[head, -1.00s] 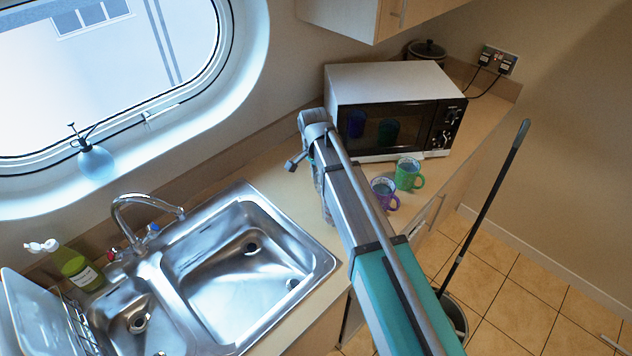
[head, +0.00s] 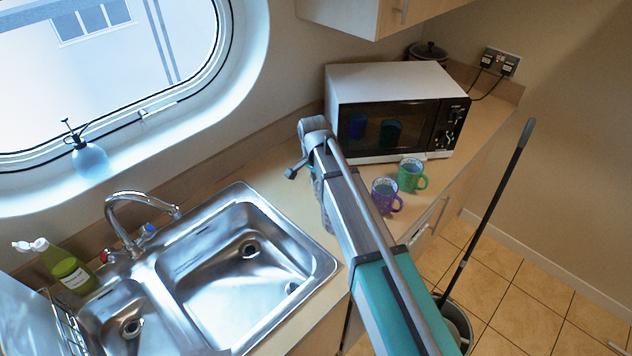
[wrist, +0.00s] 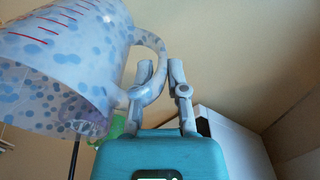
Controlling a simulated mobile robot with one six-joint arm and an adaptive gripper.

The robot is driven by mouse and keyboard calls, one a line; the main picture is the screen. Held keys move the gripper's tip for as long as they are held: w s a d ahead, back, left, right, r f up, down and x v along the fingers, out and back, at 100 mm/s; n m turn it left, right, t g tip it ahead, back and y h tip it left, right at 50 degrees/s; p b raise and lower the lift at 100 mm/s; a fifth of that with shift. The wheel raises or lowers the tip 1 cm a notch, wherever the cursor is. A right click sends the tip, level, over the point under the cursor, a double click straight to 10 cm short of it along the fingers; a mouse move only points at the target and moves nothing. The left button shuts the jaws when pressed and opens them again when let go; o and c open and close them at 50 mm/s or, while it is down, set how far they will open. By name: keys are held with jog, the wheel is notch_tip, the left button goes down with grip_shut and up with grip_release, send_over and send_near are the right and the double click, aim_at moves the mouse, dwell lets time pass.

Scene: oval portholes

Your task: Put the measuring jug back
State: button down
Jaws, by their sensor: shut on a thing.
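The measuring jug (wrist: 65,60) is clear with blue spots and red measuring marks. It fills the upper left of the wrist view, with its handle (wrist: 155,60) on its right side. My gripper (wrist: 163,72) is shut on the handle, with a finger on each side of it. The jug appears tilted in the wrist view, but its true angle is hard to tell.
A steel sink (head: 240,265) is set into the counter (head: 283,190). A purple mug (head: 385,196) and a green mug (head: 411,174) stand before the microwave (head: 395,110). A green bottle (head: 72,272) stands left of the sink. A mop (head: 487,205) leans at the right.

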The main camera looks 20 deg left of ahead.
jog(key=c, duration=0.7)
grip_release()
jog(key=shift+f, duration=0.1)
jog(key=shift+o, duration=0.2)
notch_tip(320, 180, up, 12)
jog(key=p, duration=1.2)
jog(key=shift+a, duration=0.3)
jog(key=shift+d, duration=0.1)
jog(key=d+n, duration=0.2)
jog(key=d, duration=2.4)
jog(key=s+d+n, duration=0.1)
jog(key=s+d, duration=0.3)
jog(key=d, duration=0.5)
jog(key=s+d+n, duration=0.1)
jog(key=s+d, duration=0.4)
jog(key=d, duration=0.5)
jog(key=shift+s+n+y, duration=0.3)
